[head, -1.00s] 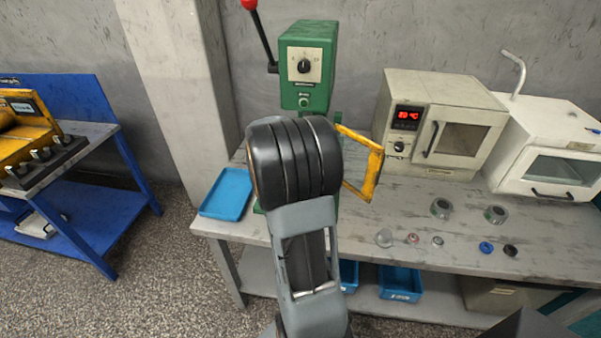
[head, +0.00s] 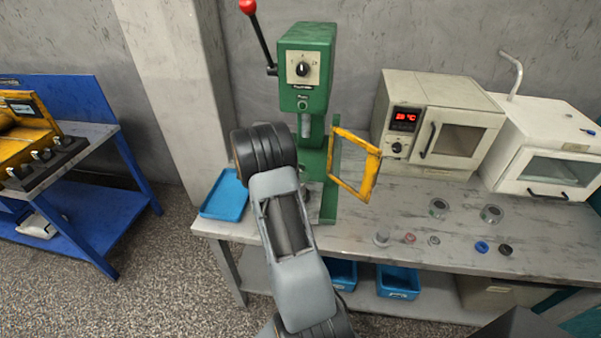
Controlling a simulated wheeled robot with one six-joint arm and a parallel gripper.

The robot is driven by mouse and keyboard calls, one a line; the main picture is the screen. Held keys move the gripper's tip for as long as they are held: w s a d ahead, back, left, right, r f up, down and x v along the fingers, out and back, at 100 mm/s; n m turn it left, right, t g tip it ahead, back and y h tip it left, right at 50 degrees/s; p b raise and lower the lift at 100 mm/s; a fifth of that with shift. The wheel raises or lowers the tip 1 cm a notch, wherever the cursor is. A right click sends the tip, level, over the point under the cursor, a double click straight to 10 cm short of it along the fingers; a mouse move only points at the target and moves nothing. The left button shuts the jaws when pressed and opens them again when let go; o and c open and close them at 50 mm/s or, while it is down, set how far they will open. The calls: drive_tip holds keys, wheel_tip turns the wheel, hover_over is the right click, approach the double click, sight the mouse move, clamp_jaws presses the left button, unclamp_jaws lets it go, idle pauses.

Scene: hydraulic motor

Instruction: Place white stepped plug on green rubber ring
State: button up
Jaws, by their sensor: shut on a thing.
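I cannot make out a white stepped plug or a green rubber ring in the head view. My gripper is hidden behind my own arm, which rises in front of the green press (head: 305,72). What my gripper holds cannot be seen. The base of the press is partly covered by my arm.
On the workbench (head: 370,215), a row holds a pale grey part (head: 381,239), a reddish part (head: 409,238), a small grey ring (head: 433,240), a blue ring (head: 482,247) and a black ring (head: 505,250). The yellow guard (head: 369,178), blue tray (head: 225,195) and oven (head: 440,122) stand nearby.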

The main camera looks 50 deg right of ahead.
drive_tip(key=shift+f, duration=0.15)
drive_tip(key=shift+f+b, duration=0.4)
drive_tip(key=shift+f, duration=0.1)
drive_tip(key=o, duration=0.9)
drive_tip(key=shift+r, duration=0.1)
